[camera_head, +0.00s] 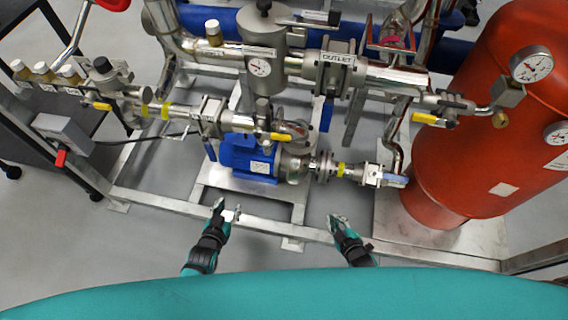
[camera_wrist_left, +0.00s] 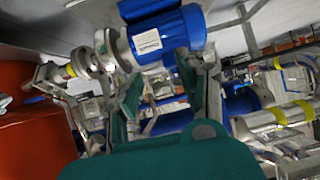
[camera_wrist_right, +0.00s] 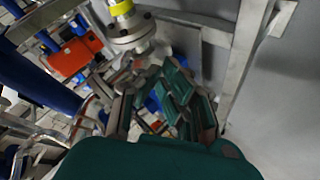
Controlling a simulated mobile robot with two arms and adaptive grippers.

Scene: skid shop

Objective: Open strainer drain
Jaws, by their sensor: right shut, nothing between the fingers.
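A grey metal vessel with a round gauge (camera_head: 264,45), possibly the strainer, stands at the top middle of the head view. Below it, near the blue pump motor (camera_head: 250,158), is a yellow valve handle (camera_head: 281,137). I cannot tell which valve is the strainer drain. My left gripper (camera_head: 228,210) is open and empty, low in front of the motor. In the left wrist view, its fingers stand apart with the motor (camera_wrist_left: 165,38) beyond them. My right gripper (camera_head: 337,218) is shut and empty near the skid's front rail, apart from the pipework.
The skid's front rail (camera_head: 265,228) runs across below the pump. A blue-handled valve (camera_head: 394,179) sits beside the large red tank (camera_head: 490,120) at right. Other yellow handles are on the left pipe (camera_head: 102,106) and near the tank (camera_head: 429,119). A grey box with a red knob (camera_head: 66,136) is at left.

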